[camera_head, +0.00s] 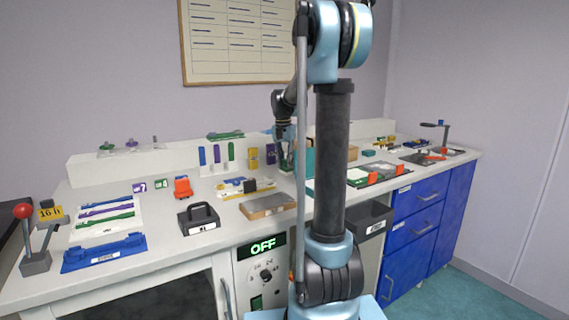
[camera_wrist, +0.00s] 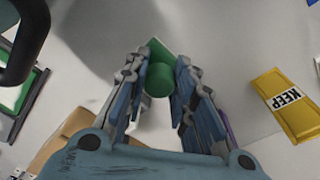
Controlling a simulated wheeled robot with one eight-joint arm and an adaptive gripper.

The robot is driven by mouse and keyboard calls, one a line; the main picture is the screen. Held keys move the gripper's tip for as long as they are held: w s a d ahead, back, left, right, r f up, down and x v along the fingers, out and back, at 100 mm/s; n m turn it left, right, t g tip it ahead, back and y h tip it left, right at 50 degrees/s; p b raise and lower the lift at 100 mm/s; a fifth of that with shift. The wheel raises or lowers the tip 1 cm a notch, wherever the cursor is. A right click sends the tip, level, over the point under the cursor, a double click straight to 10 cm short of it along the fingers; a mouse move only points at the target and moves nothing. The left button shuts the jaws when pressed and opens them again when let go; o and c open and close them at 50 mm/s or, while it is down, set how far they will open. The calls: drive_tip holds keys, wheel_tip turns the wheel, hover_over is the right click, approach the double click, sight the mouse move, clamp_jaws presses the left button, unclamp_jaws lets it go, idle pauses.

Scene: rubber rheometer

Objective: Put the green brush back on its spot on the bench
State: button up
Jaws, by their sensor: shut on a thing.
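My gripper (camera_wrist: 161,66) is shut on the green brush (camera_wrist: 159,80), which shows between the fingertips in the wrist view as a green round part with a flat green piece beyond it. In the head view my gripper is partly hidden behind my own arm, over the back middle of the bench (camera_head: 165,258). The brush cannot be made out clearly there. The wrist view shows a pale surface around the brush. Whether the brush touches this surface, I cannot tell. I cannot make out which place on the bench is its marked spot.
A yellow block labelled KEEP (camera_wrist: 287,103) lies right of my gripper in the wrist view. A black-framed green item (camera_wrist: 22,100) is at left.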

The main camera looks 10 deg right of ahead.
sight(284, 160)
drive_tip(key=o, duration=1)
drive_tip(key=shift+r, duration=0.1)
drive_tip(key=r, duration=0.8)
drive_tip(key=a+r, duration=0.1)
drive_tip(key=r, duration=0.3)
drive_tip(key=shift+s, duration=0.35)
drive_tip(key=shift+s+f, duration=0.1)
